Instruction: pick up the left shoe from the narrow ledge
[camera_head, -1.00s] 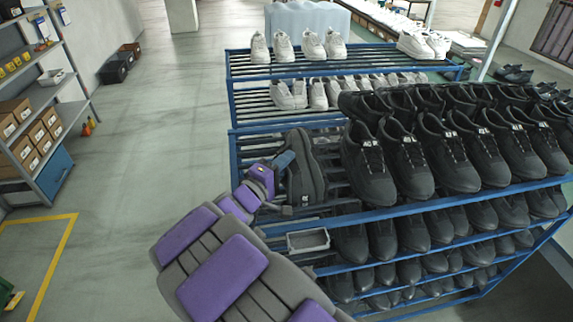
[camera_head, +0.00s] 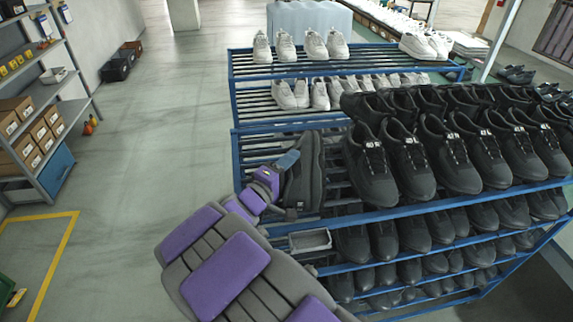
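A single dark shoe (camera_head: 306,180) is at the left end of the rack level that holds the black shoes, apart from the nearest row. It looks tipped on its side, with its long axis running up the picture. My gripper (camera_head: 289,161) is at the shoe's left side, its grey-blue finger against or just in front of the shoe's upper left edge. I cannot tell whether the gripper is closed on the shoe. Part of the shoe's left side is covered by my wrist.
The blue rack (camera_head: 238,165) bears dense rows of black shoes (camera_head: 406,165) to the right. A small grey tray (camera_head: 310,240) sits below the shoe. White shoes (camera_head: 313,44) stand on levels behind. A shelf with boxes (camera_head: 40,130) is at far left. The floor between is clear.

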